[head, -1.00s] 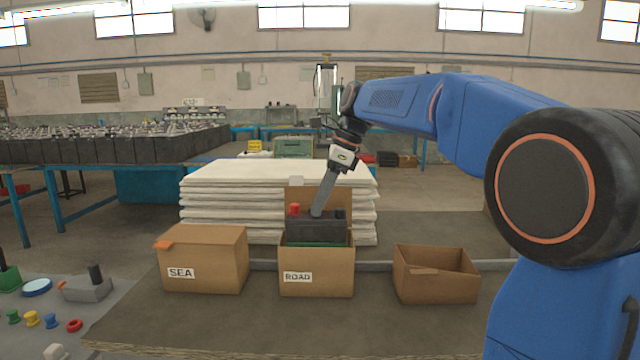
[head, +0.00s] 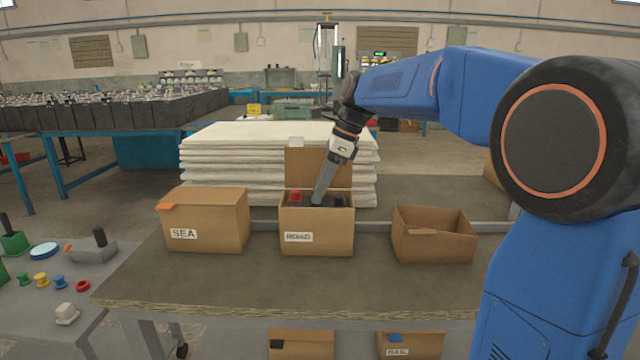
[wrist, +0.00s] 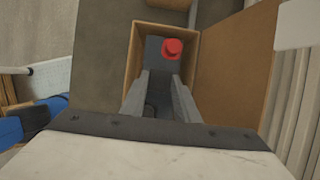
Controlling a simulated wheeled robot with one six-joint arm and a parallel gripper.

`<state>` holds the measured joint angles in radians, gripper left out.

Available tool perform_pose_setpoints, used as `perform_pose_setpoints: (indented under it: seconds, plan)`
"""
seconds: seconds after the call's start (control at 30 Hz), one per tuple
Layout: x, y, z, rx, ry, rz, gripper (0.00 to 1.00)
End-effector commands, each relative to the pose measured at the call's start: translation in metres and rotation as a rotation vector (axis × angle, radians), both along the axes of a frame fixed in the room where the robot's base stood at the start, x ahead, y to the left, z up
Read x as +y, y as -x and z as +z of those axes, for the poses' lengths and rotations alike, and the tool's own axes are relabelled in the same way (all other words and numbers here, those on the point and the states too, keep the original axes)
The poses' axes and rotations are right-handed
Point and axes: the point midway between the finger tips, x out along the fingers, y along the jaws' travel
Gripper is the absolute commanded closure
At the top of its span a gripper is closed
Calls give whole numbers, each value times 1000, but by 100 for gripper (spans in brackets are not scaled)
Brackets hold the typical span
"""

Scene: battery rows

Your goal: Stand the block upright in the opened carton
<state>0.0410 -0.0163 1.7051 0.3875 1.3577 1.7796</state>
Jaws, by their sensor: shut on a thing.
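The opened carton (head: 328,240), labelled ROAD, stands in the middle of the bench with its lid flap raised at the back. The dark grey block (head: 317,201), with a red knob (head: 295,196) on its top, sits low inside it, and only its top shows above the front wall. My gripper (head: 321,200) reaches down into the carton and is shut on the block. In the wrist view the block (wrist: 154,50) and its red knob (wrist: 172,48) lie within the carton walls (wrist: 134,60). The block looks upright; whether it touches the carton floor is hidden.
A closed carton labelled SEA (head: 205,222) stands to the left, and a smaller open carton (head: 432,240) to the right. White stacked sheets (head: 230,160) rise behind. Small coloured parts (head: 58,282) lie on a grey table at the left. The bench front is clear.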

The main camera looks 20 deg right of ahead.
Motion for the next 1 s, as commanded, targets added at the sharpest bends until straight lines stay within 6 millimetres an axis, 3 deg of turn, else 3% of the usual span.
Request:
perform_pose_setpoints:
  seconds: [0.87,0.9,0.93,1.0]
  plan:
    - [0,0,-10,-3,-1,-1,100]
    - [0,0,-12,0,0,0,63]
    - [0,0,-12,0,0,0,55]
    - [0,0,-12,0,0,0,53]
